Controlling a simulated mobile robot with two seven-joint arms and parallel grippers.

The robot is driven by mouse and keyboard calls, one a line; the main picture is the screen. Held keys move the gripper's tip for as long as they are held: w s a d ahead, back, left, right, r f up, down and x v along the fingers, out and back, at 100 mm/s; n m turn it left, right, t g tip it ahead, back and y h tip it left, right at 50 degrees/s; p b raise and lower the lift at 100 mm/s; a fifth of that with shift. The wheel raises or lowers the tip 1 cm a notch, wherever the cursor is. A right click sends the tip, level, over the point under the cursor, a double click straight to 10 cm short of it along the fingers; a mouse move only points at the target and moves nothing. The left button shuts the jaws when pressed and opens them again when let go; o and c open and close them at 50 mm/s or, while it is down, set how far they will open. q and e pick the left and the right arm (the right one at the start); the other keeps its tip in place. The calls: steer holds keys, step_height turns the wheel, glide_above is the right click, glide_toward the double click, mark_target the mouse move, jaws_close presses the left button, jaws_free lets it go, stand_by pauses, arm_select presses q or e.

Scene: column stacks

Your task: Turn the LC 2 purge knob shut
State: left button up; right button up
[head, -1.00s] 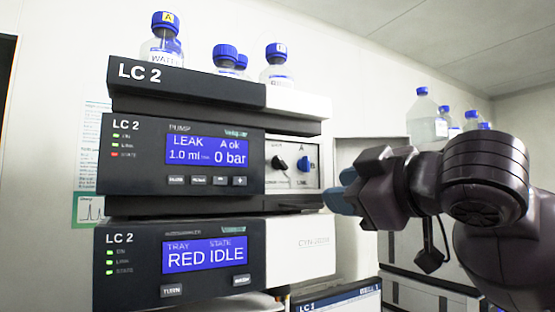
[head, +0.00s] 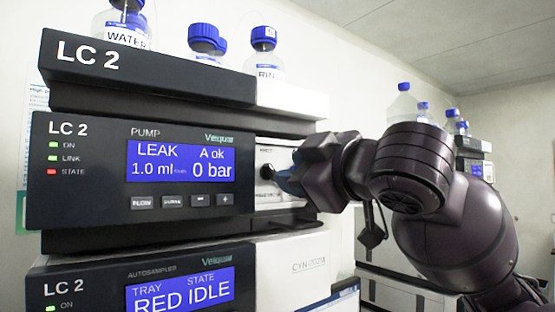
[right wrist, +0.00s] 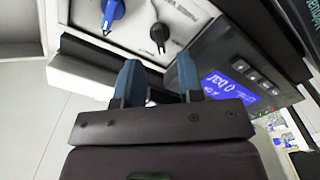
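The LC 2 pump (head: 95,215) shows "LEAK" and "0 bar" on its blue display. A black knob (head: 267,172) sits on the pale panel right of the display. In the right wrist view the black knob (right wrist: 160,36) lies just beyond the fingertips, roughly in line with the gap. A blue knob (right wrist: 113,13) is beside it, hidden in the head view. Knob labels are too small to read, so I cannot tell which is purge. My right gripper (head: 285,181) is in front of the panel. In the right wrist view its blue fingers (right wrist: 158,72) are apart and empty. My left gripper is out of view.
The autosampler (head: 90,290) is below the pump and reads "RED IDLE". Blue-capped bottles (head: 125,30) stand on top of the stack. A pale ledge (right wrist: 85,75) juts out beside the knob panel. More bottles (head: 404,104) stand at the back right.

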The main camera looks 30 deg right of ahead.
mark_target(270, 173)
steer(key=shift+w+a+p, duration=0.15)
steer(key=shift+w+p, duration=0.05)
steer(key=shift+w, duration=1)
steer(key=shift+w+a+p, duration=0.15)
steer(key=shift+w+p, duration=0.05)
steer(key=shift+w, duration=1)
steer(key=shift+c, duration=0.3)
jaws_close()
